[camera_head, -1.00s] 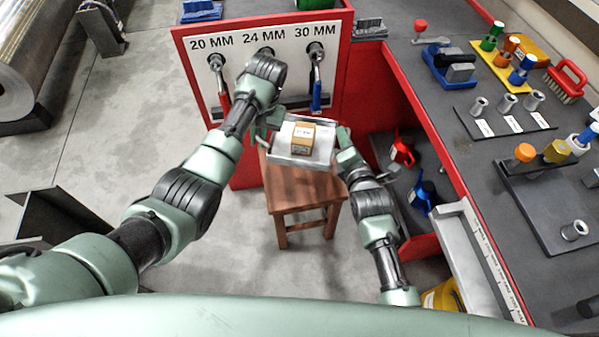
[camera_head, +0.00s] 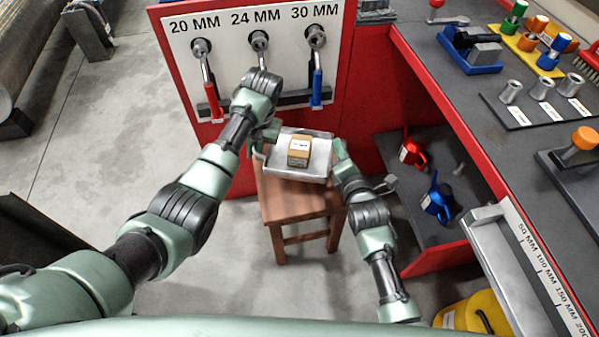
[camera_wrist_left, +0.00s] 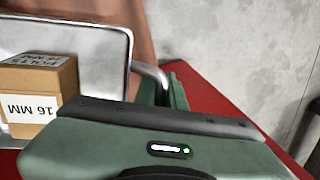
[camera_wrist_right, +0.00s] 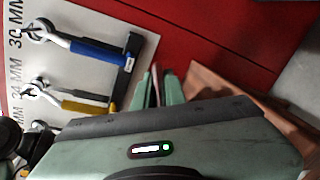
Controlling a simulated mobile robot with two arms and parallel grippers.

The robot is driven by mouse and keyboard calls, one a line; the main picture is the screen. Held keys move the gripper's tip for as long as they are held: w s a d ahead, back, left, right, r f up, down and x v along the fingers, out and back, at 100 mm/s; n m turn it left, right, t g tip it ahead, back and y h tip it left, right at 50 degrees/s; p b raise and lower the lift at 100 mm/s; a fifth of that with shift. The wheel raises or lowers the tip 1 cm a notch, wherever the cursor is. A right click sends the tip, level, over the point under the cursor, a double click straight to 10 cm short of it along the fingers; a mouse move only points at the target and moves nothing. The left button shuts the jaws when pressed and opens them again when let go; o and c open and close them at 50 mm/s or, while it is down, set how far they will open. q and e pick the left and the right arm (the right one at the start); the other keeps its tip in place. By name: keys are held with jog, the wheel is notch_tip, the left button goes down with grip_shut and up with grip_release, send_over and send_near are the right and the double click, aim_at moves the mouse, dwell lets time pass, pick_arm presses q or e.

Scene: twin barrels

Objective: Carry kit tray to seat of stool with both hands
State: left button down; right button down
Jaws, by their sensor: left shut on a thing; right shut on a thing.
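The kit tray (camera_head: 285,172) is a shallow silver metal tray with a brown box (camera_head: 299,151) in it. In the left wrist view the tray (camera_wrist_left: 108,75) holds the box (camera_wrist_left: 45,88), labelled 16 MM. My left gripper (camera_head: 264,143) is shut on the tray's left handle, and that handle shows in the left wrist view. My right gripper (camera_head: 338,155) is shut at the tray's right side; its handle there is hidden. The wooden stool (camera_head: 290,203) stands below the tray, which covers the back of its seat. I cannot tell whether tray and seat touch.
A red panel with a white board (camera_head: 262,55) and hanging wrenches stands behind the stool. A red-edged bench (camera_head: 470,110) with a lower shelf (camera_head: 420,200) is at right. A yellow object (camera_head: 475,313) lies at the lower right.

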pick_arm(q)
jog(key=shift+d+f, duration=0.1)
jog(key=shift+f, duration=0.1)
pick_arm(e)
jog(key=shift+a, duration=0.1)
